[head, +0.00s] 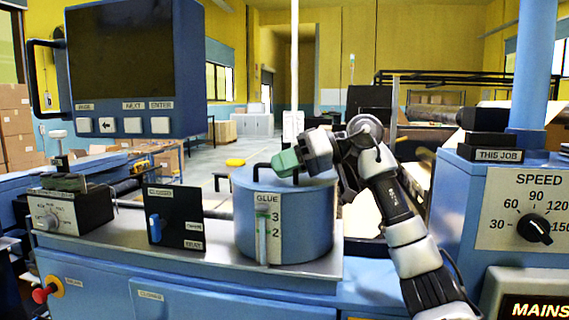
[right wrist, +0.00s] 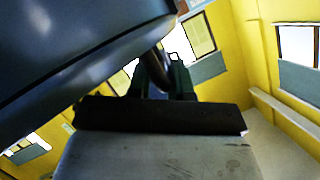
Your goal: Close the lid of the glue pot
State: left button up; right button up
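The glue pot (head: 300,225) is a blue cylinder with a GLUE label and a level gauge on its front, standing on the grey machine ledge. Its blue top (head: 247,178) looks about level; I cannot tell whether there is a gap under the lid. A black bar handle (head: 259,167) rises from the top. My right gripper (head: 284,163), with green fingertips, is at this handle above the pot. In the right wrist view, the dark handle (right wrist: 155,66) passes between the two fingers, which appear shut on it. My left gripper is not in view.
A black switch panel (head: 178,230) stands left of the pot, and a small dial box (head: 52,215) farther left. A monitor (head: 135,60) hangs at the upper left. A blue cabinet with a SPEED dial (head: 534,229) stands at the right.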

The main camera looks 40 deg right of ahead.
jog(key=shift+o, duration=1.1)
jog(key=shift+f, duration=0.15)
jog(key=shift+o, duration=0.4)
jog(key=shift+s+a, duration=0.15)
jog(key=shift+a, duration=0.05)
jog(key=shift+d, duration=0.15)
jog(key=shift+s+d+r, duration=0.25)
jog(key=shift+d+r, duration=0.15)
jog(key=shift+d, duration=0.05)
jog(key=b+v, duration=0.1)
jog(key=v, duration=0.8)
jog(key=shift+s+d+b, duration=0.15)
jog(key=shift+s+b, duration=0.15)
jog(key=shift+b, duration=0.05)
